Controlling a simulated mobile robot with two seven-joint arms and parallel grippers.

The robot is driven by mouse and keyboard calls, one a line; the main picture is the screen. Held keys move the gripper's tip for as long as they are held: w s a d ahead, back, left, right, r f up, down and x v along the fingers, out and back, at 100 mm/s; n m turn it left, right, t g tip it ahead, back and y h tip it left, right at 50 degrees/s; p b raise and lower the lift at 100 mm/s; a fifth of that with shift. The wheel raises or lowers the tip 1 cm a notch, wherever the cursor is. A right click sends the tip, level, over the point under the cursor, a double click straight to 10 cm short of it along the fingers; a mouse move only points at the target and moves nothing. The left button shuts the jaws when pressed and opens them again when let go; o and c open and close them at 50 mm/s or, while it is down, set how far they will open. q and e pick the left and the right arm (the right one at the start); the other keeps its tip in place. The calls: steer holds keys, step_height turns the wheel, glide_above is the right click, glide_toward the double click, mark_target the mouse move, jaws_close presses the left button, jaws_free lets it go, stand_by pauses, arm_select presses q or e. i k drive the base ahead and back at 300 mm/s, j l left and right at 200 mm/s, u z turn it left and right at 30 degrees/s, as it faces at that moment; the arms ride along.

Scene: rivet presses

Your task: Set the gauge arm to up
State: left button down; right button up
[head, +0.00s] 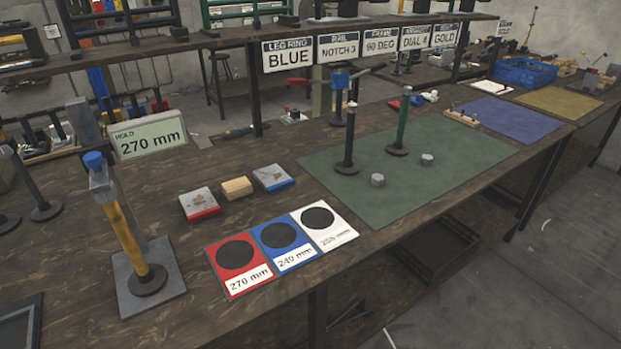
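The height gauge stands at the left of the bench in the head view, with a grey base plate (172,286) and a grey upright. Its display (148,137) reads "HOLD 270 mm". A yellow leg (127,235) with a black round foot stands on the plate. At the leg's top is a grey head piece (103,185), seemingly the gauge arm, with a blue cap (94,161) above it. It appears low, at the leg's top; whether it touches the leg I cannot tell. Neither of my grippers is in view.
Red, blue and white cards (240,283) with black discs lie right of the gauge. Several small blocks (237,188) lie behind them. A green mat (400,200) holds two upright posts (348,140). Dark posts (42,190) stand at the far left. A sign shelf (220,41) spans the back.

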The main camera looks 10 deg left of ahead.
mark_target(96, 160)
steer(key=u, duration=1.35)
steer(key=j+z, duration=0.15)
